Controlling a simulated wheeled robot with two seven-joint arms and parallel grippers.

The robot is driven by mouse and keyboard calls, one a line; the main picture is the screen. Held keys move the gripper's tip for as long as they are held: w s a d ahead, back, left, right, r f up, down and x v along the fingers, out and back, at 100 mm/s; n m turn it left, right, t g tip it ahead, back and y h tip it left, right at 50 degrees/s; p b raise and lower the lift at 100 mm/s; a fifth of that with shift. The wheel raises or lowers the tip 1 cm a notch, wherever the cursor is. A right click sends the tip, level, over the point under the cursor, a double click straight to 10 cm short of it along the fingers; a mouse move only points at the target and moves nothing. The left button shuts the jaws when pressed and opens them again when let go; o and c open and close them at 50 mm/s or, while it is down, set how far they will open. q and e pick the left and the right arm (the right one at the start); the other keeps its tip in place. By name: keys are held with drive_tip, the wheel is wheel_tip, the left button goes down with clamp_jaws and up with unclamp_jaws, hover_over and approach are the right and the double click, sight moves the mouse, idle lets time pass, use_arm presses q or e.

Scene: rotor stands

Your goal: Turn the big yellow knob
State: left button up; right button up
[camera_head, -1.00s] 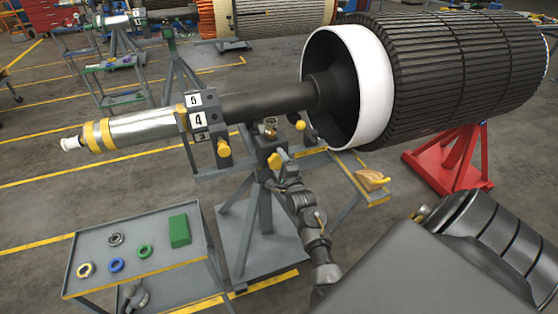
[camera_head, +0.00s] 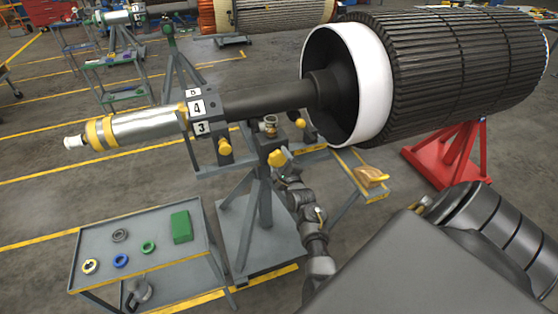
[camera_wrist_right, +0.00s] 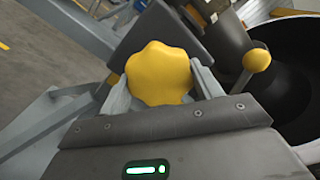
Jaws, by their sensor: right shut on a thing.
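The big yellow knob (camera_head: 278,157) is on the grey stand under the dark shaft. In the right wrist view, the lobed yellow knob (camera_wrist_right: 158,73) sits between the fingers and faces the camera. My right gripper (camera_head: 284,163) reaches up from below in the head view and is shut on this knob. In the wrist view, the right gripper (camera_wrist_right: 160,88) has a finger on each side of it, and the finger contact is partly hidden. A block with number labels 4 and 3 (camera_head: 198,117) stands to the left on the shaft. My left gripper is not in view.
A smaller yellow ball knob (camera_head: 300,123) is close on the right. Another yellow knob (camera_head: 224,146) hangs below the number block. The large rotor (camera_head: 450,65) is at right on a red stand (camera_head: 455,155). A grey cart (camera_head: 165,258) stands at lower left.

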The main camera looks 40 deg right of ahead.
drive_tip(key=o, duration=1)
drive_tip(key=shift+s+a+p, duration=0.1)
drive_tip(key=shift+s+p, duration=0.25)
drive_tip(key=shift+p, duration=0.05)
drive_tip(key=p+v, duration=0.5)
drive_tip(key=v, duration=0.5)
